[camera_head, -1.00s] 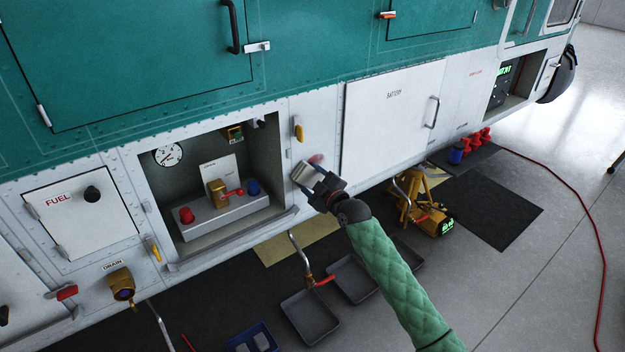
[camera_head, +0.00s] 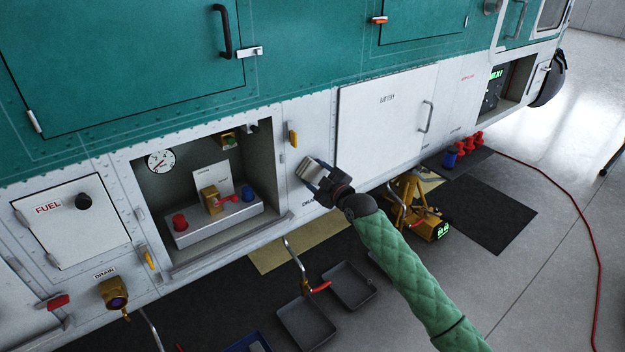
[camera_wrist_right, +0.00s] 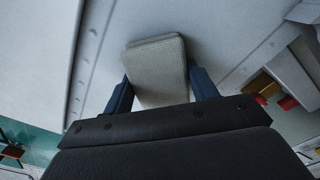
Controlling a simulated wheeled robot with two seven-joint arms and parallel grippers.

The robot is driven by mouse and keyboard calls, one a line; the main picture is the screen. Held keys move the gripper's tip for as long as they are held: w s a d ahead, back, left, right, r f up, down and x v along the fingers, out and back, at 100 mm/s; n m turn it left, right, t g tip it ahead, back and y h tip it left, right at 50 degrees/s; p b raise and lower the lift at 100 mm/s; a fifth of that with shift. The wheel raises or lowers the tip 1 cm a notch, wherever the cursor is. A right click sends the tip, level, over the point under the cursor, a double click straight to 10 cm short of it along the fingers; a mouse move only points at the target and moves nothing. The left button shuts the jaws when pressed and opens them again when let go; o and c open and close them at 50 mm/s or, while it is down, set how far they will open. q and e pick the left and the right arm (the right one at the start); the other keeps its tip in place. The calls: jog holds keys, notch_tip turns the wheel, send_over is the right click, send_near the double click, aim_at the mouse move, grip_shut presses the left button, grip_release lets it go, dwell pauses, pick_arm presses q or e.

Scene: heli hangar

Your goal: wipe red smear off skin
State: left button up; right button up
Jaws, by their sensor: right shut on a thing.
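My right gripper (camera_head: 322,180) is shut on a light grey wiping pad (camera_head: 308,169). The pad is against or very near the white lower skin (camera_head: 317,125), between the open equipment bay and the battery door. In the right wrist view the pad (camera_wrist_right: 157,66) sits between the blue fingers of the gripper (camera_wrist_right: 160,88), its face towards the skin. I see no red smear on the bare skin around the pad in either view; the skin under the pad is hidden. My left gripper is not in view.
The open bay (camera_head: 262,165) with a gauge and red and blue caps is left of the pad. The battery door (camera_head: 388,125) is to the right. Trays (camera_head: 306,323) and a yellow jack (camera_head: 408,195) stand below.

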aim_at(306, 180)
jog(key=shift+w+d+f+b, duration=0.1)
jog(key=shift+w+d+b, duration=0.35)
jog(key=shift+d, duration=0.25)
jog(key=shift+w+d+b, duration=0.45)
jog(key=shift+d, duration=0.2)
jog(key=shift+w+d, duration=0.2)
jog(key=shift+w, duration=0.1)
jog(key=shift+s+a+r, duration=0.2)
jog(key=shift+r, duration=0.05)
jog(key=shift+s+a+p, duration=0.65)
jog(key=shift+s+a, duration=0.05)
jog(key=shift+a, duration=0.3)
jog(key=shift+s+a+p, duration=0.45)
jog(key=shift+s+a, duration=0.1)
jog(key=shift+a, duration=0.3)
jog(key=shift+s+a+p, duration=0.45)
jog(key=shift+s+a, duration=0.1)
jog(key=shift+a, duration=0.3)
jog(key=shift+s+a+f, duration=0.1)
jog(key=shift+s+a, duration=0.15)
jog(key=shift+a, duration=0.05)
jog(key=shift+s+d, duration=0.1)
